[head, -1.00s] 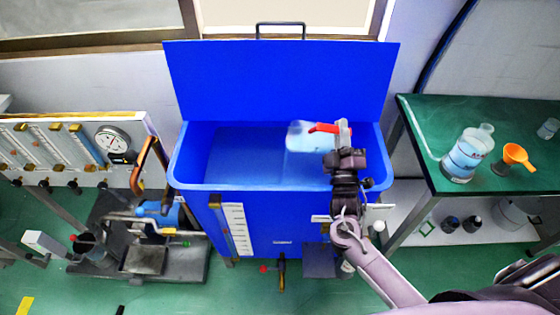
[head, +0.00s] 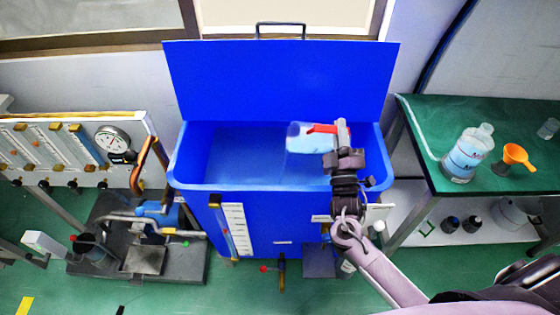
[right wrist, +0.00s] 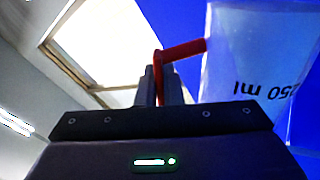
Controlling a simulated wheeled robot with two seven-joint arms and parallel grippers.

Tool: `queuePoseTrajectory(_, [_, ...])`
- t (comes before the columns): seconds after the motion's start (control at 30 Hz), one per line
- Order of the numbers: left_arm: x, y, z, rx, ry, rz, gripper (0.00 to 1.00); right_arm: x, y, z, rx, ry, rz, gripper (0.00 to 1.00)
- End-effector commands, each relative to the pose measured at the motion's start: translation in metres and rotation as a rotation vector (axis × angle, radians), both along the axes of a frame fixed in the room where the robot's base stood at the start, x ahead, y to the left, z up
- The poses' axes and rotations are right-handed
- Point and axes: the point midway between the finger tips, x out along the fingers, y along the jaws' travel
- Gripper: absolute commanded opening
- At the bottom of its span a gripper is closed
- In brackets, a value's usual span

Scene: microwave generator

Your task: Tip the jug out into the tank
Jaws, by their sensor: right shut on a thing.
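A large blue tank (head: 240,155) stands in the middle of the head view with its lid raised at the back. My right gripper (head: 341,134) is over the right part of the tank opening, shut on the red handle of the jug (head: 305,141). The jug is translucent with pale blue liquid showing, and it is tilted over on its side with its mouth toward the left. In the right wrist view the jug (right wrist: 255,60) shows an upside-down "250 ml" mark, and the red handle (right wrist: 182,50) is between the fingers. My left gripper is out of view.
A green table (head: 425,150) at the right holds a labelled bottle (head: 465,158) and an orange funnel (head: 516,156). A pump rig (head: 145,235) and a gauge panel (head: 70,150) stand at the left. The raised lid (head: 280,80) rises behind the jug.

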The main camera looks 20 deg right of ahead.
Motion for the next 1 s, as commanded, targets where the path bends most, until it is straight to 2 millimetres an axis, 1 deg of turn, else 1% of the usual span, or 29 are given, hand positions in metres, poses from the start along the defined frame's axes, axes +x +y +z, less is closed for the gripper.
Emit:
queuePoseTrajectory(0.4, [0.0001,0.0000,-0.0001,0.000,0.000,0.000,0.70,0.0002,0.0017,0.0024,-0.028,-0.004,0.000,0.00])
queuePoseTrajectory(1.0, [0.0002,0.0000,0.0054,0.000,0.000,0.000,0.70,0.0004,0.0085,0.0071,-0.067,-0.002,0.000,0.00])
